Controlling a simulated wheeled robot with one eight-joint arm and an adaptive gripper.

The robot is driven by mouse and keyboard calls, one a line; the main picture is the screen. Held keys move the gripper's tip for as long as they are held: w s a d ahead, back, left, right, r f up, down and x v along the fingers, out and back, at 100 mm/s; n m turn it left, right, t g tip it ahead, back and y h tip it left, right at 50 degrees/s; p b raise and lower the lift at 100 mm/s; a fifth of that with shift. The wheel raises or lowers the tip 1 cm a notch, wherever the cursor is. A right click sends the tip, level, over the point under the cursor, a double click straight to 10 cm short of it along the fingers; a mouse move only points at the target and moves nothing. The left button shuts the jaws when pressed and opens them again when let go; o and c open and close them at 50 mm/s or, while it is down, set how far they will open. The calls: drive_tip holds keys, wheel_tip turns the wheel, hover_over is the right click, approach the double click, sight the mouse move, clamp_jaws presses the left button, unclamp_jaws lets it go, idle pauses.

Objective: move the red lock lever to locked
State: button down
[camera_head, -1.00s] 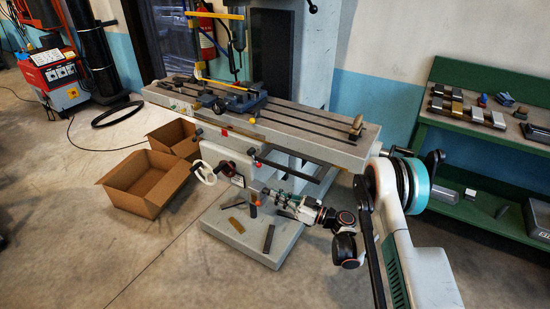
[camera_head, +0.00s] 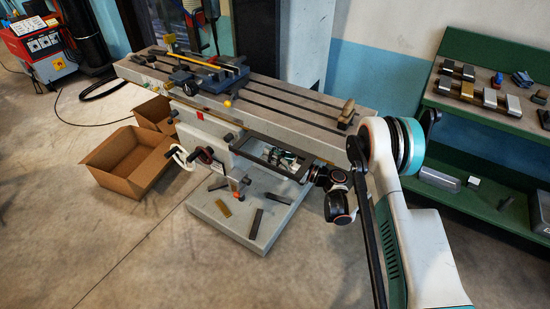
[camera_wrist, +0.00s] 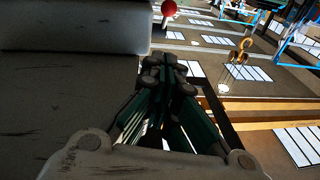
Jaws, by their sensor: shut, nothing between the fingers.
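In the wrist view a red ball knob (camera_wrist: 168,8) on a pale stalk shows at the top edge, beyond my fingertips and apart from them. I take it as the lock lever; its base is out of frame. In the head view a red-orange handle (camera_head: 238,184) shows low on the front of the milling machine; I cannot tell if it is the same part. My gripper (camera_wrist: 170,75) is shut and empty, pointing up the wrist picture. In the head view my gripper (camera_head: 284,160) is partly hidden by a dark frame under the table. The locked mark is not readable.
The machine table (camera_head: 325,115) overhangs my gripper, and the dark frame (camera_head: 262,158) is close around it. A handwheel (camera_head: 190,158) stands to the left. Cardboard boxes (camera_head: 128,162) lie on the floor. A green shelf (camera_head: 470,125) stands to the right.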

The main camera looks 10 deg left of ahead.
drive_tip(key=w+a+f+b, duration=0.1)
drive_tip(key=w+a+b, duration=0.1)
drive_tip(key=a, duration=0.6)
drive_tip(key=shift+a+f+b, duration=0.35)
drive_tip(key=shift+a+b, duration=0.05)
drive_tip(key=shift+b, duration=0.2)
drive_tip(key=shift+w+a+f, duration=0.2)
drive_tip(key=shift+a+f, duration=0.2)
drive_tip(key=shift+f, duration=0.15)
